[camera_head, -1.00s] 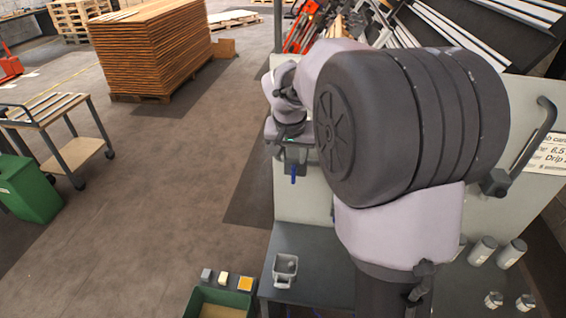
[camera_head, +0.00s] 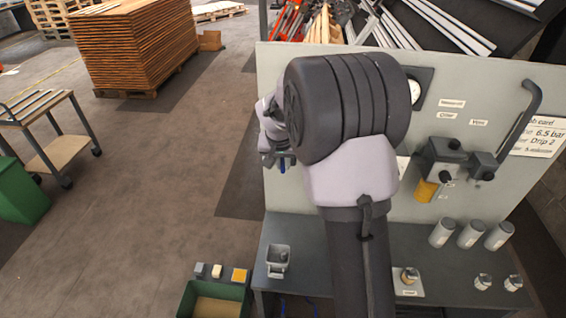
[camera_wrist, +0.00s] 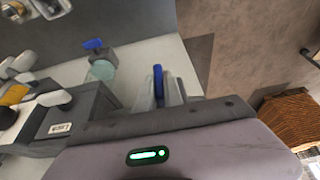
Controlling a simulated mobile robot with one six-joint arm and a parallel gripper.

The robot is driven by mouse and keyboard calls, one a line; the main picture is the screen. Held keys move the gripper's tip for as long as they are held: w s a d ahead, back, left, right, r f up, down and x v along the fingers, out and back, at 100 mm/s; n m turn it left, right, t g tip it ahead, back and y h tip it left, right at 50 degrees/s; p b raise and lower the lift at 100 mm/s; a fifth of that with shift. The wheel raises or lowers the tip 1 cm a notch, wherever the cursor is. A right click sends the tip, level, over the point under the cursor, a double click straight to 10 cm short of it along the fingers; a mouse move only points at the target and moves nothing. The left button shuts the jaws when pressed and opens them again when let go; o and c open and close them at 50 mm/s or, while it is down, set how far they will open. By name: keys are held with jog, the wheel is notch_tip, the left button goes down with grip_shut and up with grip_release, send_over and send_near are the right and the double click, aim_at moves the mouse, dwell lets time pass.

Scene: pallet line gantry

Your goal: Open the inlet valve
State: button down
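A blue lever (camera_head: 283,165) shows at the left edge of the grey panel, just below my gripper (camera_head: 276,152); I take it for the inlet valve's handle. In the wrist view the blue lever (camera_wrist: 158,84) stands upright between the pale fingers of my gripper (camera_wrist: 160,95). The fingers are close on both sides of it; whether they press on it is unclear. The valve body behind them is mostly hidden. A second blue part (camera_wrist: 93,44) tops a grey block with a clear bowl in the wrist view.
A green bin (camera_head: 190,300) sits at lower left.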

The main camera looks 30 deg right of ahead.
dwell(0.4)
jog(key=y+b, duration=0.1)
jog(key=b, duration=0.1)
jog(key=t+y+b, duration=0.1)
jog(key=b, duration=0.2)
jog(key=shift+d+f+m+t+y, duration=0.2)
jog(key=shift+f+m+t+y, duration=0.1)
jog(key=shift+f+m, duration=0.1)
jog(key=t+y+b, duration=0.1)
jog(key=b, duration=0.2)
jog(key=y+b, duration=0.1)
jog(key=b, duration=0.3)
jog(key=shift+s+f+t, duration=0.1)
jog(key=shift+f+t, duration=0.2)
jog(key=shift+t, duration=0.1)
jog(key=m+t+y+b, duration=0.1)
jog(key=y+b, duration=0.1)
jog(key=b, duration=0.6)
jog(key=shift+s+r+t, duration=0.1)
jog(key=shift+t, duration=0.3)
jog(key=t+y+b, duration=0.1)
jog(key=b, duration=0.2)
jog(key=shift+r+m+y+b, duration=0.15)
jog(key=shift+m+y+b, duration=0.15)
jog(key=shift+r+t+y+b, duration=0.2)
jog(key=shift+t+y+b, duration=0.15)
jog(key=shift+b, duration=0.6)
jog(key=shift+r, duration=0.1)
